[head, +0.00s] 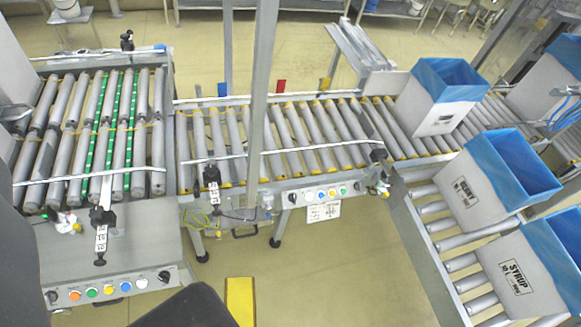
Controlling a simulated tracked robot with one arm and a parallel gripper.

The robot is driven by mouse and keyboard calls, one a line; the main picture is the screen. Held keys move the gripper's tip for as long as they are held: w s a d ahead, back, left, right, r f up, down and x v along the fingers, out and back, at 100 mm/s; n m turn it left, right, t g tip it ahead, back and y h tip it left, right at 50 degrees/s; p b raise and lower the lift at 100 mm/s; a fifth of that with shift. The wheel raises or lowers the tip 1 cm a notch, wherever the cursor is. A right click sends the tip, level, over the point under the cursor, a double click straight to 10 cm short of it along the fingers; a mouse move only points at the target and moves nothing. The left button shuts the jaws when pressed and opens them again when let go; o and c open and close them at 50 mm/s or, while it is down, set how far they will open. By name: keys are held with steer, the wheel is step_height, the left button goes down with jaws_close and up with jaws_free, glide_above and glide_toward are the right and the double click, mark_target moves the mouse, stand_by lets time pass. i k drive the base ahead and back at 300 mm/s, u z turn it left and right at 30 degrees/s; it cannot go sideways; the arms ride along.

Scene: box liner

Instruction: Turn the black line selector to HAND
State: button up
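Two control panels show black knobs. The near left panel (110,289) has a black knob (164,277) at its right end and another black knob (52,297) at its left end, with a row of coloured buttons between them. The middle panel (325,192) has a black knob (293,198) left of its buttons and a dark knob at its right end. The labels are too small to read, so I cannot tell which knob is the line selector or where it points. I cannot make out my gripper's fingers. Dark shapes block the left edge and bottom of the view.
Roller conveyors (310,135) run across the scene. White boxes with blue liners (515,165) stand on the right-hand rollers. A grey post (260,90) rises in front of the middle conveyor. A yellow floor plate (240,300) lies below. The floor right of it is clear.

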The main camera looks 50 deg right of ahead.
mark_target(292, 197)
steer(key=k, duration=1.45)
steer(key=z, duration=0.85)
steer(key=i, duration=1)
steer(key=u, duration=0.05)
